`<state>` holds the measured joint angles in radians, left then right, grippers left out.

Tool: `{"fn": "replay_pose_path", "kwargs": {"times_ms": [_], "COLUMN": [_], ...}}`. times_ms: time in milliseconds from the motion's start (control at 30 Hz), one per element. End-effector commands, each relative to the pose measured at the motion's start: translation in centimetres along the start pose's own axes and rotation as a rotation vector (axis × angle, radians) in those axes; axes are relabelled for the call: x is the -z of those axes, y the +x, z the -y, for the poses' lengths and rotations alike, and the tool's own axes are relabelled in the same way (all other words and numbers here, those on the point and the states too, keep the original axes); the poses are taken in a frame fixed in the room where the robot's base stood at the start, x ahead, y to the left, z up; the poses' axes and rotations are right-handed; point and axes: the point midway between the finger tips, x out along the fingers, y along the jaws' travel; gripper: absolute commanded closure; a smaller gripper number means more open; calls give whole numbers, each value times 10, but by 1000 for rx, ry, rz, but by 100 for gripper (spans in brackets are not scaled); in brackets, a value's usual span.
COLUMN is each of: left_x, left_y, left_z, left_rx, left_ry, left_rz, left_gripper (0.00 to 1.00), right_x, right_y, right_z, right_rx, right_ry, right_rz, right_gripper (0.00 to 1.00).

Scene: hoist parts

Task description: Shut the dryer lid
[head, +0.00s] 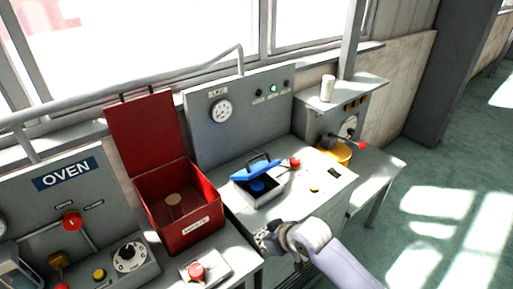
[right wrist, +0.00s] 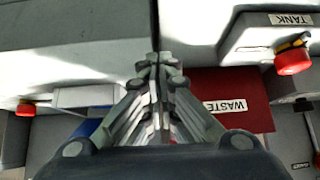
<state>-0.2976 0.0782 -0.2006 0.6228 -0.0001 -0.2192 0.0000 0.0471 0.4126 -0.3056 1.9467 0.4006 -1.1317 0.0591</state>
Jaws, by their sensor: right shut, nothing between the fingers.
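The dryer's blue lid (head: 256,170), with a dark handle, is tilted up over a small grey box on the middle bench. The box's front opening shows, with something blue inside. My right gripper (head: 264,240) is shut and empty, in front of the bench's near edge and apart from the lid. Its fingers (right wrist: 155,70) point up in the wrist view. My left gripper is not in view.
An open red waste bin (head: 188,235) stands left of the dryer, its lid upright. A red knob (head: 295,162) sits right of the blue lid. A red button (head: 196,270) is on a plate in front of the bin. A white cup (head: 327,88) stands on the right-hand cabinet.

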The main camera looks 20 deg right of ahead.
Motion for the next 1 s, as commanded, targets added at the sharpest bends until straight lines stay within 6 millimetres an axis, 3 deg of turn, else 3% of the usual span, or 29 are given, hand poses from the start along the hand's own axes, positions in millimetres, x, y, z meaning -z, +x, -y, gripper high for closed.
{"fn": "replay_pose_path", "kwargs": {"times_ms": [233, 400, 500, 600, 733, 1000], "left_x": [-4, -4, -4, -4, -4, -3], "left_y": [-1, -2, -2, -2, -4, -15], "left_z": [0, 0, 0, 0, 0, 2], "left_rx": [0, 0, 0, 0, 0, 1], "left_ry": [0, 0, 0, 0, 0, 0], "left_rz": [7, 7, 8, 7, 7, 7], "left_gripper": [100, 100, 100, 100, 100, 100], "right_x": [109, 189, 220, 239, 248, 262], "right_y": [-9, -36, -53, -64, -65, -35], "right_z": [-57, -106, -127, -140, -145, -146], "right_rx": [-8, -24, -32, -37, -37, -36], "right_ry": [-25, -8, 6, 17, 24, 27], "right_rz": [-159, -277, -327, -358, -372, -372], "right_gripper": [100, 100, 100, 100, 100, 100]}}
